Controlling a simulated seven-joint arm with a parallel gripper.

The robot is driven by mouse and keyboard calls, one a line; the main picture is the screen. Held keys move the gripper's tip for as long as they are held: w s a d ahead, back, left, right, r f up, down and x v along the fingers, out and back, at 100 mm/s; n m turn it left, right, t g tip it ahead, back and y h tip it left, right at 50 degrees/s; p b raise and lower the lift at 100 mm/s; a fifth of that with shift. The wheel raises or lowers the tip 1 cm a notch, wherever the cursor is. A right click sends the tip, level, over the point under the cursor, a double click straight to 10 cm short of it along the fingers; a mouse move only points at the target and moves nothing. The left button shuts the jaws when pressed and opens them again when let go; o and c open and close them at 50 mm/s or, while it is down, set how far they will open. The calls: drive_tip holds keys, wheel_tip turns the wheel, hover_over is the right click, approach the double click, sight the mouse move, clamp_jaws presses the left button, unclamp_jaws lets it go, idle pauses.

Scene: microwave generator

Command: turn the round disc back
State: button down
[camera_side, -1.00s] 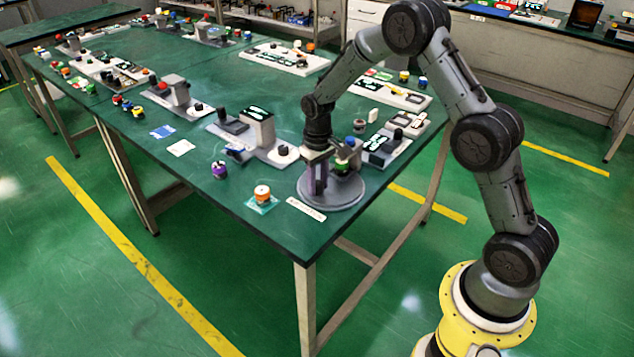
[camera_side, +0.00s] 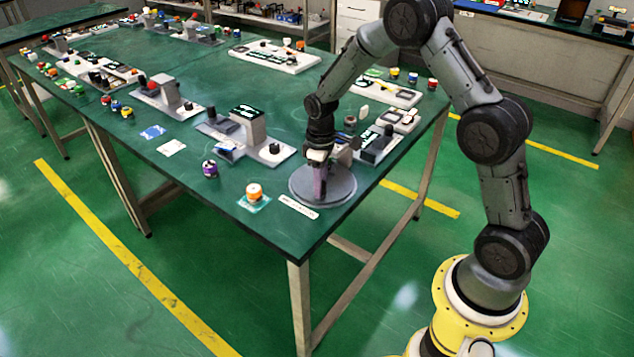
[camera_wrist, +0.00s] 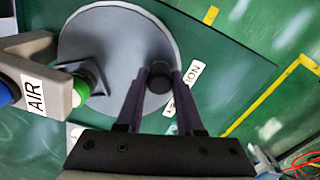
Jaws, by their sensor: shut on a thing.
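The round grey disc (camera_side: 343,190) lies flat at the near corner of the green table. It also shows in the wrist view (camera_wrist: 108,38). A dark upright peg (camera_wrist: 159,80) stands near the disc's edge. My gripper (camera_side: 319,192) points down over the disc, and its purple fingers (camera_wrist: 160,74) are shut on the peg, one on each side. The peg is hidden behind the fingers in the side view. A dark square fixture (camera_wrist: 80,72) sits on the disc to the left of the peg.
A grey part marked AIR (camera_wrist: 38,90) overhangs the disc beside my gripper, with a green piece (camera_wrist: 92,76) close by. A white label (camera_side: 298,207) lies by the disc. An orange-topped jar (camera_side: 254,192) and a purple one (camera_side: 210,169) stand to the left.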

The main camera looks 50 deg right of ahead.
sight(342, 189)
drive_tip(key=shift+s+d+r+n, duration=0.1)
drive_tip(key=shift+s+d+n, duration=0.2)
drive_tip(key=shift+n, duration=0.4)
drive_tip(key=shift+s+d+n, duration=0.2)
drive_tip(key=shift+s+n, duration=0.05)
drive_tip(key=shift+n, duration=0.45)
drive_tip(key=shift+s+d+n, duration=0.25)
drive_tip(key=shift+d+n, duration=0.15)
drive_tip(key=shift+n, duration=0.45)
drive_tip(key=shift+s+d+n, duration=0.25)
drive_tip(key=shift+d+n, duration=0.1)
drive_tip(key=shift+n, duration=0.5)
drive_tip(key=shift+s+d+n, duration=0.3)
drive_tip(key=shift+d+n, duration=0.4)
drive_tip(key=shift+n, duration=0.7)
drive_tip(key=shift+d+n, duration=0.65)
drive_tip(key=shift+n, duration=0.65)
drive_tip(key=shift+d, duration=0.15)
drive_tip(key=c, duration=0.5)
unclamp_jaws()
drive_tip(key=shift+s, duration=0.15)
wheel_tip(342, 189, up, 14)
drive_tip(key=shift+f, duration=0.1)
